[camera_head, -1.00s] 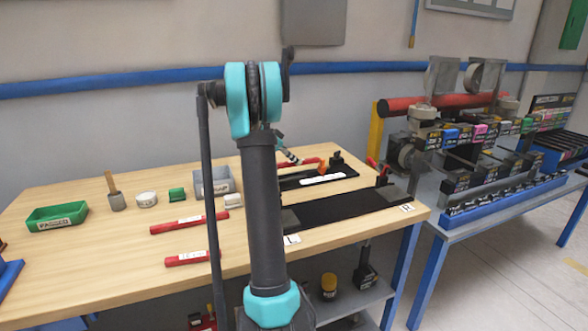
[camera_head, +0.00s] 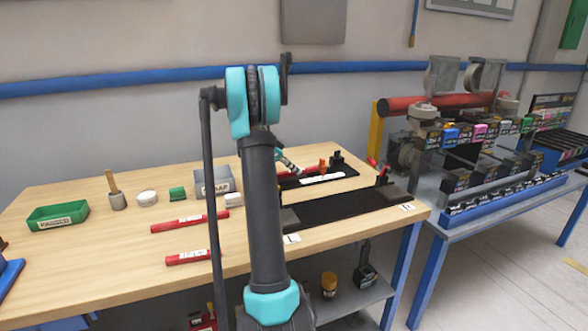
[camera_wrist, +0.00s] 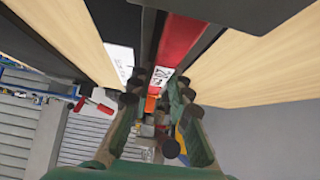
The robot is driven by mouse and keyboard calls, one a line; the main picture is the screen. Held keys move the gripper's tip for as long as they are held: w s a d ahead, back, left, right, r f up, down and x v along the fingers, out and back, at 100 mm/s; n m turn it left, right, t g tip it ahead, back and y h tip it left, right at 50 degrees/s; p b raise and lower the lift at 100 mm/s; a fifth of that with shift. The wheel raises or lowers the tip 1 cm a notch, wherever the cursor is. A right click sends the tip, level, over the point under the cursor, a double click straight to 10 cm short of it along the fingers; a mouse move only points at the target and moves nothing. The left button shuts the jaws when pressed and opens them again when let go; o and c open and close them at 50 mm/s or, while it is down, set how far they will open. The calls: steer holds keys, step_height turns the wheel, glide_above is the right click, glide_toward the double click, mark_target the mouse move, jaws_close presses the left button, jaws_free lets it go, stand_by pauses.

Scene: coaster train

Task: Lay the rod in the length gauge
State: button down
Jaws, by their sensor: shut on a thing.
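My gripper (camera_head: 289,164) is at the length gauge (camera_head: 291,184), a black fixture with a white strip and an orange piece at the back of the table. In the wrist view, my gripper's green fingers (camera_wrist: 158,92) are shut on a red rod (camera_wrist: 180,40) with a white label. The held rod shows in the head view (camera_head: 311,170) as a short red stretch, low over the gauge and roughly along it. My arm hides the gauge's left end. I cannot tell whether the rod touches the gauge bed.
Two other labelled red rods (camera_head: 190,220) (camera_head: 187,257) lie on the table at left. A long black fixture (camera_head: 340,210) lies in front of the gauge. A grey scrap bin (camera_head: 212,180) and a green tray (camera_head: 57,216) stand at the left. Bare wood is free at front left.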

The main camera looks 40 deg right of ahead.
steer(key=shift+s+a+f, duration=0.1)
steer(key=shift+f, duration=0.15)
steer(key=c, duration=1.4)
jaws_free()
steer(key=shift+f, duration=0.15)
steer(key=shift+r, duration=0.6)
steer(key=v, duration=1.2)
steer(key=shift+r, duration=0.15)
